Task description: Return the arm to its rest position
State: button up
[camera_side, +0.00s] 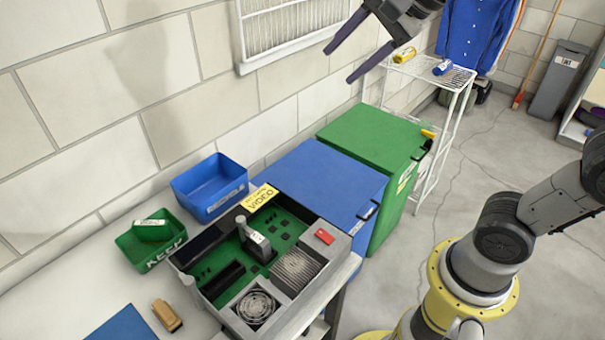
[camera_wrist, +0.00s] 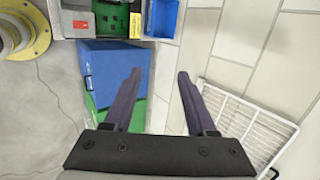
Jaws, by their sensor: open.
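My gripper (camera_side: 352,55) is at the top of the side view, raised in front of the wall near the vent. Its two dark fingers are spread apart with nothing between them. In the wrist view my gripper (camera_wrist: 158,82) also shows open and empty, with the wall and the edge of the bins beyond it. My yellow and grey arm base (camera_side: 470,280) stands at the lower right of the side view. The links between the base and the gripper are partly out of frame.
A blue bin (camera_side: 325,180) and a green bin (camera_side: 375,135) stand below my gripper. A white wire rack (camera_side: 448,110) stands behind them. A workbench at left holds an open electronics case (camera_side: 310,300), a blue tray (camera_side: 208,187) and a green tray (camera_side: 138,252). A white vent (camera_side: 290,30) is on the wall.

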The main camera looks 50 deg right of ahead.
jog(key=s+d+f+n+g+h, duration=0.1)
jog(key=s+d+f+n+g, duration=0.1)
jog(key=s+f+n, duration=1)
jog(key=s+d+n, duration=0.1)
jog(key=s+n, duration=0.1)
jog(key=n, duration=0.3)
jog(key=shift+s+d+f, duration=0.2)
jog(key=shift+f, duration=0.15)
dwell(1.7)
